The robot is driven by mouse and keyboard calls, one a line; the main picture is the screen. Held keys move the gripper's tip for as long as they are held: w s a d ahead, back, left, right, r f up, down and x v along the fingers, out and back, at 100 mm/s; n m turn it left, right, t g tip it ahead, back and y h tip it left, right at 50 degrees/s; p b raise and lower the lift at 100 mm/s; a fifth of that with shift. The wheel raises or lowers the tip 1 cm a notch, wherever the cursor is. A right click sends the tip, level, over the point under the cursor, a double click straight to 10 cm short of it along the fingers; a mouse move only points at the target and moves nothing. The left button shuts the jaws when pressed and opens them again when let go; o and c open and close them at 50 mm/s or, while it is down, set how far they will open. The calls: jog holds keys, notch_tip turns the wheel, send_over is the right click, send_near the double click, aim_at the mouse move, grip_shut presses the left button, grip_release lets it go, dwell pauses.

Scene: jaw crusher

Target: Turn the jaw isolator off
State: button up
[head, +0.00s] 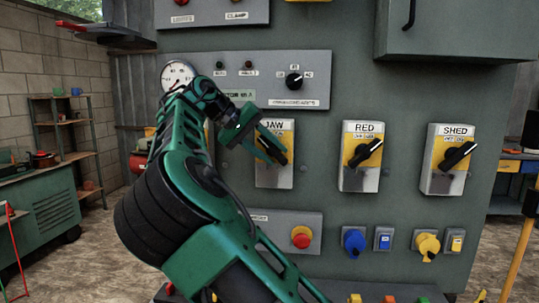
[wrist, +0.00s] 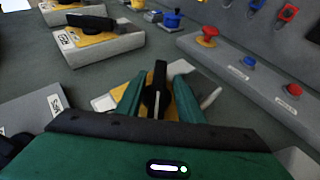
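The jaw isolator (head: 274,176) is a pale box with a yellow plate and a black rotary handle, labelled JAW, left of the RED and SHED isolators in the head view. My gripper (head: 266,150) reaches it from the left and hides part of its handle. In the wrist view, the black handle (wrist: 158,90) stands between the two green fingers of my gripper (wrist: 160,90). The fingers look open around it, with a narrow strip of yellow showing beside the handle. Whether either finger touches it is hard to tell.
The RED isolator (head: 361,157) and SHED isolator (head: 449,160) sit to the right, handles slanted. A panel with a rotary selector (head: 294,80) is above. Below are a red push button (head: 301,237), a blue knob (head: 354,242) and a yellow knob (head: 427,244). A gauge (head: 177,74) is at upper left.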

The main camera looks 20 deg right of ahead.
jog(key=v, duration=1)
jog(key=shift+a+r, duration=0.25)
